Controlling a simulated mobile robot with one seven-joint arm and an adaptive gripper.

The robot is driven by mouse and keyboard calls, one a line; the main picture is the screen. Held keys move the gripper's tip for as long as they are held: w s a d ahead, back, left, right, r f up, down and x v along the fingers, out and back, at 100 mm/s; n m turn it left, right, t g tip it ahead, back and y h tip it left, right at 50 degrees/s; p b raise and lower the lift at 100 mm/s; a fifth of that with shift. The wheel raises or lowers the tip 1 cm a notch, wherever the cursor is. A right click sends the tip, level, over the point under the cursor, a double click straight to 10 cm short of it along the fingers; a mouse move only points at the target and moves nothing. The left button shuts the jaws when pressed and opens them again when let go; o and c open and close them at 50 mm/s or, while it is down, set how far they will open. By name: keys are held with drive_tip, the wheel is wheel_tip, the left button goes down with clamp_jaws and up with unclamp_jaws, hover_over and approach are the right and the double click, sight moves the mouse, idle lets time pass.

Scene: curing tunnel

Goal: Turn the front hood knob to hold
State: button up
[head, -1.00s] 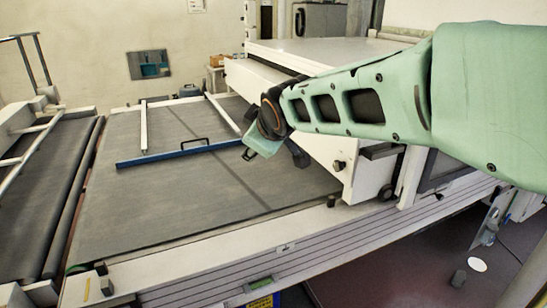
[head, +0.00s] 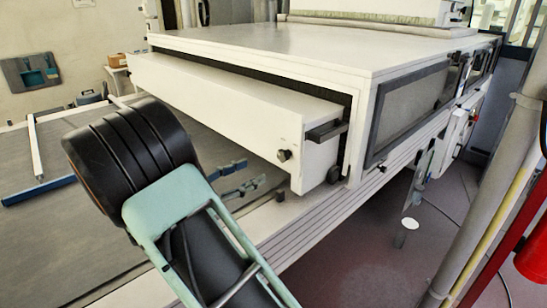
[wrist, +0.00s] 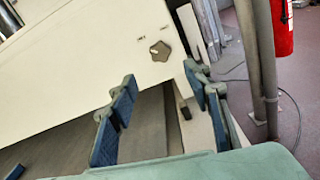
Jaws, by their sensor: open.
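The front hood knob (head: 284,155) is a small dark knob at the lower right of the white hood's front panel (head: 235,112). In the wrist view the knob (wrist: 160,51) looks grey and lobed, with small dark labels at its upper left and top, too small to read. My gripper (head: 252,175) is open and empty, a little below and left of the knob in the head view. In the wrist view the blue-padded fingers of my gripper (wrist: 160,80) are spread wide; the knob shows beyond the gap between them, apart from both.
The grey conveyor belt (head: 60,240) lies under the arm. A black handle (head: 326,131) sticks out at the hood's right corner, beside a dark-framed side window (head: 410,105). A pole (head: 495,200) and a red extinguisher (head: 534,258) stand at the right.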

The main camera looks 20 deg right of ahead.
sight(281, 157)
drive_tip(key=x, duration=1)
drive_tip(key=shift+w+d, duration=0.1)
drive_tip(key=shift+d, duration=0.3)
drive_tip(key=c, duration=1.2)
drive_tip(key=shift+o, duration=0.2)
